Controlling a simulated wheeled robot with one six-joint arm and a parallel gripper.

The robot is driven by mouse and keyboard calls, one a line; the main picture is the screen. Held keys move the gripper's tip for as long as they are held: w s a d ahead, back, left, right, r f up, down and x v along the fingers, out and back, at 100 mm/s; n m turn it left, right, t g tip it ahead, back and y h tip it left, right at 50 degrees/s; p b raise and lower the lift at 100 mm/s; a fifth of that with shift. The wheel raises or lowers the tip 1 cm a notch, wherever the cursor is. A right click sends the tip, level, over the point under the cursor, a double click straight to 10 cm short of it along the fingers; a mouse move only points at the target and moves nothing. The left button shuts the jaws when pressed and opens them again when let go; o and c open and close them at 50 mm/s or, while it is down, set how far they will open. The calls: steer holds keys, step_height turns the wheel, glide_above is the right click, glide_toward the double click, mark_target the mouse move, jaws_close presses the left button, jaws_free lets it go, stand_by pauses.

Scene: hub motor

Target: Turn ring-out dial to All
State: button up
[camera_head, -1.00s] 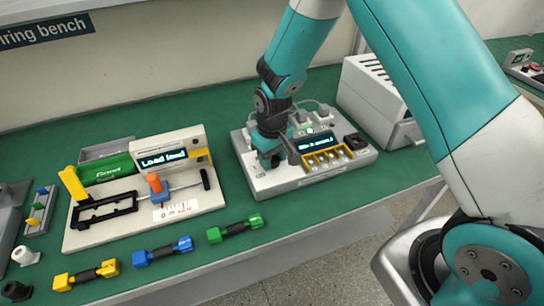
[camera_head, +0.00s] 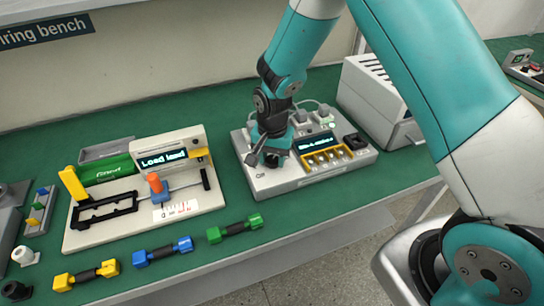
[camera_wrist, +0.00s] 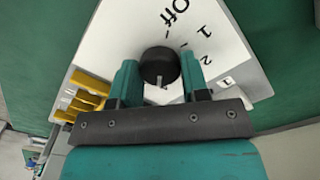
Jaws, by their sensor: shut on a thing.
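The ring-out dial (camera_wrist: 160,62) is a round black knob on the white top of the tester box (camera_head: 277,182). The wrist view shows the printed marks Off, 1 and 2 near it. A pale pointer line on the knob points down the picture, toward my gripper's body. No All mark is visible there. My gripper (camera_wrist: 159,74) is shut on the dial, with one teal finger on either side. In the head view my gripper (camera_head: 269,157) is over the box's left part and hides the dial. The box's small screen (camera_head: 317,142) is lit but unreadable.
A yellow-framed row of terminals (camera_head: 327,158) and a black socket (camera_head: 355,142) lie right of the gripper. Plugs and cables stand behind. A grey vented box (camera_head: 375,95) is at right. A load fixture (camera_head: 130,215) stands left, with coloured connectors in front.

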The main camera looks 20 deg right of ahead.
mark_target(272, 159)
steer(key=m, duration=0.5)
steer(key=shift+m, duration=0.3)
stand_by(0.4)
steer(key=o, duration=0.9)
steer(key=shift+r, duration=0.15)
step_height(272, 159, up, 17)
steer(key=shift+r+b, duration=0.1)
steer(key=shift+b, duration=0.55)
stand_by(1.0)
